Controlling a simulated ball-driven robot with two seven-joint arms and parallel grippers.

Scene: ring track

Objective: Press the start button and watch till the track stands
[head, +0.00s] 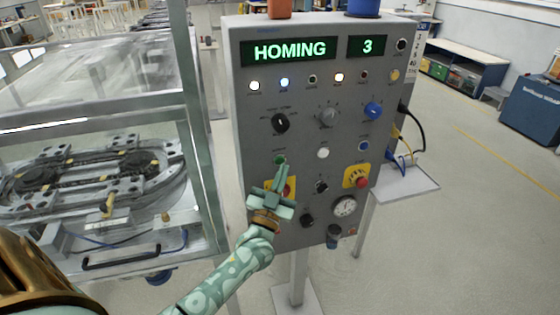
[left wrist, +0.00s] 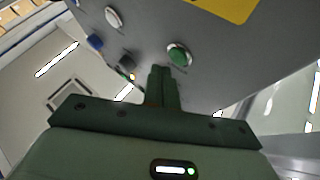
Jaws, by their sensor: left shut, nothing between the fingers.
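A grey control panel (head: 300,215) stands in front of me. Its display (head: 290,51) reads HOMING, and a second display (head: 367,47) reads 3. A green button (head: 280,160) sits at the panel's left side; it also shows in the left wrist view (left wrist: 179,54). My left gripper (head: 281,172) is shut and empty, its fingertips at or just below the green button; I cannot tell if they touch it. In the left wrist view the fingertips (left wrist: 161,70) are beside the button. The ring track (head: 90,175) lies behind clear guarding at the left. My right gripper is not in view.
The panel also carries a red emergency button on yellow (head: 357,178), a blue knob (head: 373,110), a white button (head: 323,152) and a gauge (head: 344,207). Cables (head: 408,135) hang at its right side. A guard frame post (head: 200,130) stands close at the left. Open floor lies at the right.

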